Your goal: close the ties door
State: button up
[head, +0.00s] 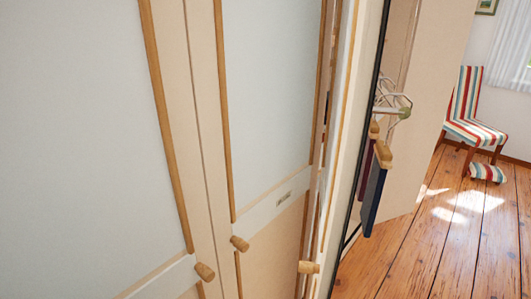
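A wooden wardrobe fills the left and middle of the head view, with pale panelled doors (80,120) edged in brown timber. A cream panel (430,110) stands out at the right, seemingly an open door. My gripper is not in view.
White hangers (390,100) and a dark blue hanging item (374,195) show beside the cream panel. A striped chair (472,125) stands at the back right near a curtained window (512,55). The sunlit plank floor (455,240) at right is mostly clear.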

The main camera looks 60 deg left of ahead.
aim_at(361, 28)
jog(key=k, duration=0.55)
jog(key=u, duration=1.25)
jog(key=i, duration=0.3)
jog(key=u, duration=0.1)
